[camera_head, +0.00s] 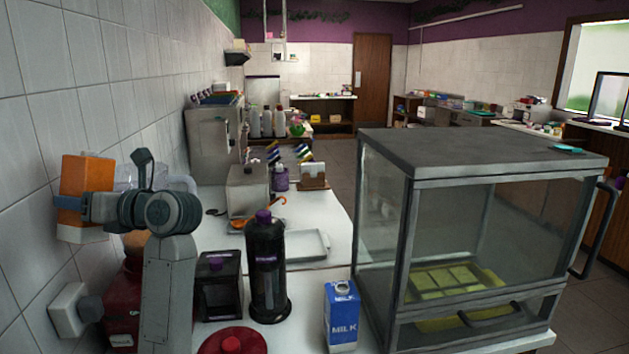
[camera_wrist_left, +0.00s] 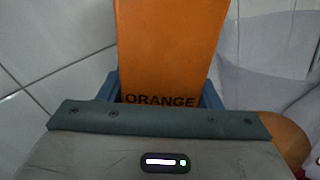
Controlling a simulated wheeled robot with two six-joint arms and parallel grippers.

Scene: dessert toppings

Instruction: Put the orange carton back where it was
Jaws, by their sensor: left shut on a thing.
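The orange carton (camera_head: 86,176) is orange with a white base and is held up close to the tiled wall at the left of the head view. My left gripper (camera_head: 70,204) is shut around its lower part. In the left wrist view the carton (camera_wrist_left: 168,50) stands between the blue fingers of my left gripper (camera_wrist_left: 165,95), with the word ORANGE showing just above the gripper body. What lies directly below the carton is partly hidden by my arm. My right gripper is not in view.
A red container (camera_head: 120,300), a dark box (camera_head: 219,287), a black bottle (camera_head: 267,265) and a blue milk carton (camera_head: 341,316) stand at the front. A glass display case (camera_head: 480,155) fills the right. The white counter (camera_head: 335,205) has some bare room around a tray (camera_head: 308,246).

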